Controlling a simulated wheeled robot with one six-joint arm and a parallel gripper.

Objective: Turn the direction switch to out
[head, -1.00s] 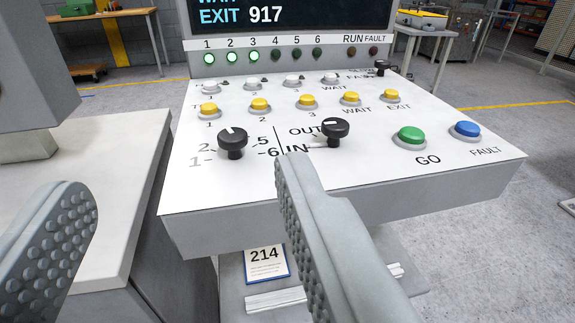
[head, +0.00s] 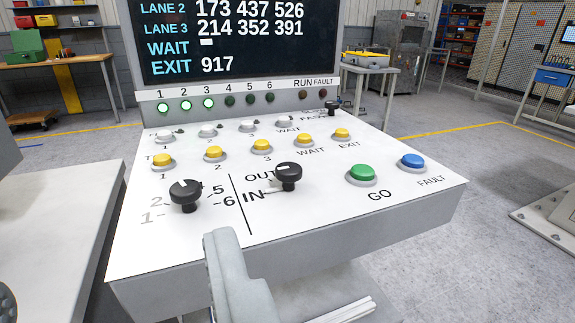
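The direction switch (head: 289,175) is a black knob on the white sloped panel, right of the OUT and IN labels. A pale lever or pointer mark shows at its left, near the IN label (head: 255,196); the OUT label (head: 261,177) is partly hidden by the knob. I cannot tell its exact setting. My gripper (head: 120,270) is open and empty in front of the panel. Its right finger stands before the panel's front edge, and only a bit of its left finger shows at the lower left edge. Neither finger touches the switch.
A second black knob (head: 185,195) with numbers sits left of the switch. Yellow buttons (head: 261,147) and white buttons line up behind. A green GO button (head: 362,174) and blue FAULT button (head: 412,161) are to the right. A display screen (head: 240,40) stands behind the panel.

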